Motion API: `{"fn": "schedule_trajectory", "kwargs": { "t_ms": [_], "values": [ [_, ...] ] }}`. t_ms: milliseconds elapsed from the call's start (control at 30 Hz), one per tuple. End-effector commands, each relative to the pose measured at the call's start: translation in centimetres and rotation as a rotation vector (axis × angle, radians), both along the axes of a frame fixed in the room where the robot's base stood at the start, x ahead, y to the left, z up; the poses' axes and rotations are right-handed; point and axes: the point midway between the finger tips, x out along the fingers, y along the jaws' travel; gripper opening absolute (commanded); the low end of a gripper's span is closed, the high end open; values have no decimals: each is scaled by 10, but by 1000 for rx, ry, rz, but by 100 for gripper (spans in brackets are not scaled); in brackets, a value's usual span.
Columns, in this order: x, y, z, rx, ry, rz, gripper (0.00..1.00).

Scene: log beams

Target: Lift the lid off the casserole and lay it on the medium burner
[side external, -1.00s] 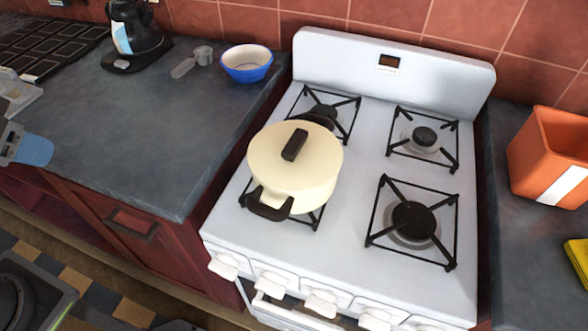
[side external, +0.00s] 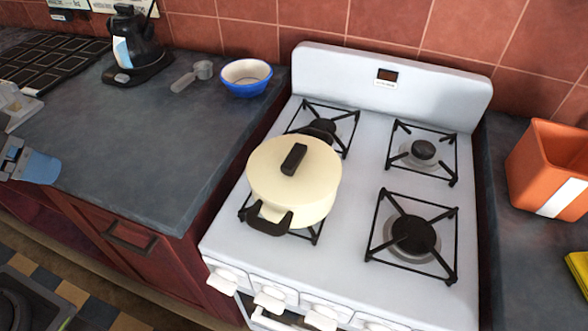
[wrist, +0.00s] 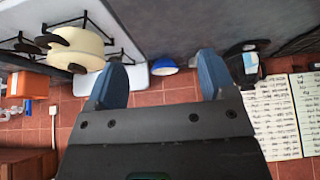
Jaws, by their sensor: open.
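The cream casserole (side external: 295,205) sits on the front-left burner of the white stove. Its cream lid (side external: 265,168) is on it, with a dark bar handle (side external: 294,159) on top. The casserole also shows at the upper left of the wrist view (wrist: 80,48). The front-right burner (side external: 412,233) and rear-right burner (side external: 424,150) are bare. The rear-left burner (side external: 318,131) is partly hidden by the casserole. I cannot tell which is the medium one. My gripper (wrist: 160,82) is open and empty; in the side view its blue finger shows at the left edge, far from the casserole.
A blue bowl (side external: 246,79), a measuring cup (side external: 203,69) and a black kettle (side external: 135,50) stand at the back of the left counter (side external: 130,150). An orange container (side external: 548,170) and a yellow item (side external: 578,270) are on the right counter. The left counter's middle is clear.

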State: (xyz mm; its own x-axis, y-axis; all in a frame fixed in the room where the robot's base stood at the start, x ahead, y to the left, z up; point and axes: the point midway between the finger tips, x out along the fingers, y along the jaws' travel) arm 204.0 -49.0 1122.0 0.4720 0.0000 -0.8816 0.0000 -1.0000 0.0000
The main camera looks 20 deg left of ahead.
Motion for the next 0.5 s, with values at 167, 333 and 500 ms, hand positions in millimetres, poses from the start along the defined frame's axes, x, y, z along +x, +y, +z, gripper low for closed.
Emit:
{"fn": "schedule_trajectory", "kwargs": {
  "t_ms": [167, 333, 500],
  "values": [
    [0, 0, 0, 0, 0, 0, 94],
    [0, 0, 0, 0, 0, 0, 100],
    [4, -2, 5, 5, 5, -19, 100]
  ]
}}
